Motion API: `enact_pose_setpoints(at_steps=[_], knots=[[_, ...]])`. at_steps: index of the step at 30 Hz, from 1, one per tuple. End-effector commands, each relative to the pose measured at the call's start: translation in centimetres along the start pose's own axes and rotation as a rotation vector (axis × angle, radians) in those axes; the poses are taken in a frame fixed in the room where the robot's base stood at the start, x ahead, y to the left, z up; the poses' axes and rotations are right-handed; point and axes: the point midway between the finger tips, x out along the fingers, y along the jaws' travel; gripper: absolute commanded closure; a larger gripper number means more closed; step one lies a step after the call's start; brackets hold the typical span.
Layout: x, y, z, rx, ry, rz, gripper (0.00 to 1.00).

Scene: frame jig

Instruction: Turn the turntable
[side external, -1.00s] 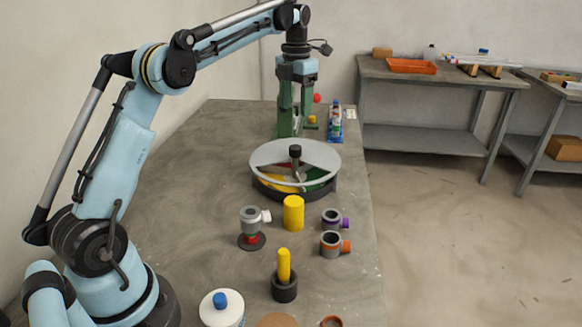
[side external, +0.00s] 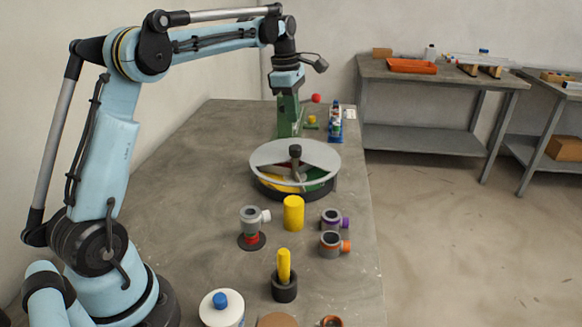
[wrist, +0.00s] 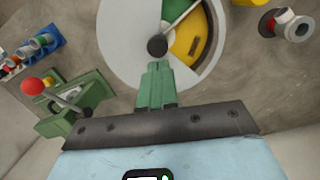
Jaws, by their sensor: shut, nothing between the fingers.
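The turntable (side external: 265,154) is a round unit with a grey cover, a dark knob (side external: 295,151) on its middle and yellow, green and red sections below. A cut-out in the cover shows green and yellow sections in the wrist view (wrist: 120,45). My gripper (side external: 289,132) has green fingers pointing down behind the turntable's far side. In the wrist view its fingers (wrist: 155,68) are together and empty, with their tips just below the knob and overlapping the cover. I cannot tell whether they touch the turntable.
A green device with a red ball lever (side external: 316,98) stands behind, near the blue rack of bottles (side external: 335,122). A yellow cylinder (side external: 293,213), a grey fitting (side external: 250,218) and two pipe pieces stand in front. The table's left side is clear.

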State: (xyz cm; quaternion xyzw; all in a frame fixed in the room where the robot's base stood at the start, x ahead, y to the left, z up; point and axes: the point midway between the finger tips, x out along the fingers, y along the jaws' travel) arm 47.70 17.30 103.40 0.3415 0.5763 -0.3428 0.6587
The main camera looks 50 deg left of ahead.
Motion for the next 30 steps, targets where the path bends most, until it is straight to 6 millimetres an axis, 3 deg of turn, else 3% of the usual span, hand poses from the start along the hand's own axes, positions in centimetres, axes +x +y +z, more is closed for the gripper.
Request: enact_pose_setpoints(at_steps=[15,30], knots=[[2.5,-3.0,-0.9,1.181,-0.052,0.121,1.0],[4.8,-6.9,-1.7,2.264,0.057,0.293,1.0]])
